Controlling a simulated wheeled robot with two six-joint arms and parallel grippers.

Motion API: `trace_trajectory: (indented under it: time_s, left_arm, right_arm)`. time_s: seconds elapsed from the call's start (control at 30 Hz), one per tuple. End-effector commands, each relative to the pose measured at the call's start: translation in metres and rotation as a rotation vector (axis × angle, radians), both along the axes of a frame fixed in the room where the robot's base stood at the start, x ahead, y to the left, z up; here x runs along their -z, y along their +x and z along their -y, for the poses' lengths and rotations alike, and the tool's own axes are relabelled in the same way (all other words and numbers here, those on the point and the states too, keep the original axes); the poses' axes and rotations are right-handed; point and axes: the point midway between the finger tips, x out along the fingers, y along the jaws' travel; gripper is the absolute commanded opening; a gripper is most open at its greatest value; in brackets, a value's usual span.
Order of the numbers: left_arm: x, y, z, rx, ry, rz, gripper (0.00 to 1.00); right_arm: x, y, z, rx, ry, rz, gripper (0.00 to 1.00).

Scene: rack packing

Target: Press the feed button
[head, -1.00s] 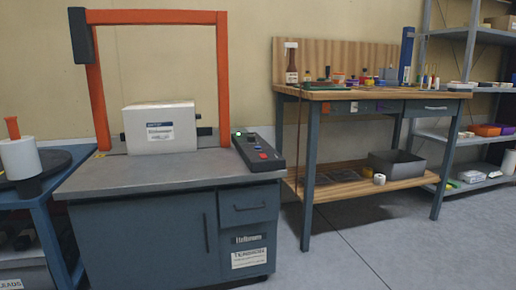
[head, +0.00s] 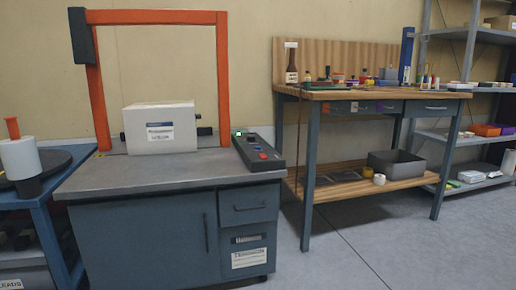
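A dark control panel (head: 257,150) sits on the right side of a grey strapping machine's top. It has a green-lit display (head: 239,133) at its far end, a red button (head: 263,156) near its front end and a smaller blue button (head: 258,147) just behind the red one. The button labels are too small to read, so I cannot tell which is the feed button. A white box (head: 160,128) with a label stands on the machine under the orange arch (head: 223,75). Neither of my grippers shows in the head view.
The machine's grey top (head: 130,178) is clear in front of the box. A blue stand (head: 38,200) with a white spool adjoins on the left. A wooden workbench (head: 370,95) and shelving (head: 470,135) stand to the right. Open floor (head: 340,245) lies before the bench.

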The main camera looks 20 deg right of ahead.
Motion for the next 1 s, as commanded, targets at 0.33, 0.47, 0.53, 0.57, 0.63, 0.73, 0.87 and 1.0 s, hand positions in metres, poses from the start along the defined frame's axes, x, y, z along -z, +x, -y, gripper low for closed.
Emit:
trace_trajectory:
  time_s: [0.33, 0.47, 0.53, 0.57, 0.63, 0.73, 0.87, 1.0]
  left_arm:
    - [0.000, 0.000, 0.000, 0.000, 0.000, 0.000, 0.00]
    - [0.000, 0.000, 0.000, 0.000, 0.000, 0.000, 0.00]
    - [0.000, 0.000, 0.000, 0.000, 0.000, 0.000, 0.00]
    - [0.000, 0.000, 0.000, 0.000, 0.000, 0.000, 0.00]
    - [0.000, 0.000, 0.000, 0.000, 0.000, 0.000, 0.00]
    - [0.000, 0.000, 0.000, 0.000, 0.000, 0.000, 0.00]
    - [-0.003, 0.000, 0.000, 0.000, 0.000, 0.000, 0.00]
    - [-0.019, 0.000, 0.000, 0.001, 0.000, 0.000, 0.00]
  right_arm:
    - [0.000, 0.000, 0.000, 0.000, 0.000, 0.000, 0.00]
    - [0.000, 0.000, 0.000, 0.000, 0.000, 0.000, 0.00]
    - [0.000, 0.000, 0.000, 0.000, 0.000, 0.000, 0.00]
    - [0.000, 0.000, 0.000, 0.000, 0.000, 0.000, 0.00]
    - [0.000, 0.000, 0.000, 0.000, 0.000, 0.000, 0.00]
    - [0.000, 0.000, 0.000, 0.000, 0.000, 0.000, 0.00]
    - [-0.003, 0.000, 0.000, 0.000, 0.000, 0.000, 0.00]
    - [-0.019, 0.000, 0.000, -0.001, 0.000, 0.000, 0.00]
